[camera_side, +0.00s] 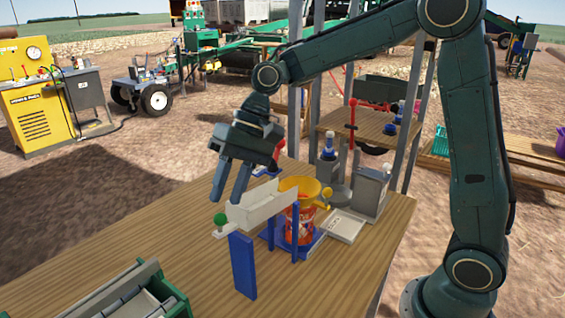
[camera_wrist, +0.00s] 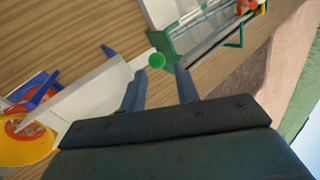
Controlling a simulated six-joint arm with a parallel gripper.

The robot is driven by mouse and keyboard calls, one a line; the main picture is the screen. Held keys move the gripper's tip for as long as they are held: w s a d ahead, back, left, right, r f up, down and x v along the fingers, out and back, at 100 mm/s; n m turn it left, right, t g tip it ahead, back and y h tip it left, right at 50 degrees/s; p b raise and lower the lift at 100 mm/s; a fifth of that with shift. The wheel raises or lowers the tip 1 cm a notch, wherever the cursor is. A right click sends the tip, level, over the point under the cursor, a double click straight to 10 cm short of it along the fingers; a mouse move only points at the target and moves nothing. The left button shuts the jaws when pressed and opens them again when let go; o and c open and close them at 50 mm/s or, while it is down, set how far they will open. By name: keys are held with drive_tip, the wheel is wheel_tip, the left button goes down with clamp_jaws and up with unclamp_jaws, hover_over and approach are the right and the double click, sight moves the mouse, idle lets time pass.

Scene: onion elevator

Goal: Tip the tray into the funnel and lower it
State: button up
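The tray (camera_side: 262,207) is a pale grey trough with a green knob (camera_side: 219,219) on its left end. A blue post (camera_side: 243,266) stands below that end, and the other end is beside the yellow funnel (camera_side: 300,186). I cannot tell if the tray is level. The funnel sits over an orange-red container (camera_side: 300,222) in a blue stand. My gripper (camera_side: 229,194) is open and empty, pointing down above the knob end. In the wrist view the green knob (camera_wrist: 156,60) shows just beyond the gap between my fingers (camera_wrist: 158,84); the tray (camera_wrist: 92,92) extends left toward the funnel (camera_wrist: 28,140).
A green-edged grey device (camera_side: 135,295) is at the front left of the wooden table (camera_side: 185,235). Grey blocks and a blue-topped bottle (camera_side: 328,150) stand behind the funnel.

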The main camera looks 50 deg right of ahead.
sight(220, 215)
drive_tip(key=shift+a+f+h, duration=0.6)
drive_tip(key=shift+f, duration=0.3)
drive_tip(key=shift+a+f+h, duration=0.55)
drive_tip(key=shift+f+h, duration=0.05)
drive_tip(key=shift+f, duration=0.3)
drive_tip(key=shift+a+f+h, duration=0.3)
drive_tip(key=shift+f+h, duration=0.1)
drive_tip(key=shift+f, duration=0.3)
drive_tip(key=shift+a+f+h, duration=0.25)
drive_tip(key=shift+f+h, duration=0.15)
drive_tip(key=shift+f, duration=0.3)
drive_tip(key=v, duration=1.3)
drive_tip(key=s+d+f+n+t+h, duration=0.1)
drive_tip(key=s+d+t, duration=0.1)
drive_tip(key=s+d, duration=0.5)
drive_tip(key=s+d+f+n+t+h, duration=0.1)
drive_tip(key=s+d, duration=0.6)
drive_tip(key=s, duration=0.7)
drive_tip(key=shift+s+f+t, duration=0.25)
drive_tip(key=shift+f+t, duration=0.3)
drive_tip(key=shift+t, duration=0.55)
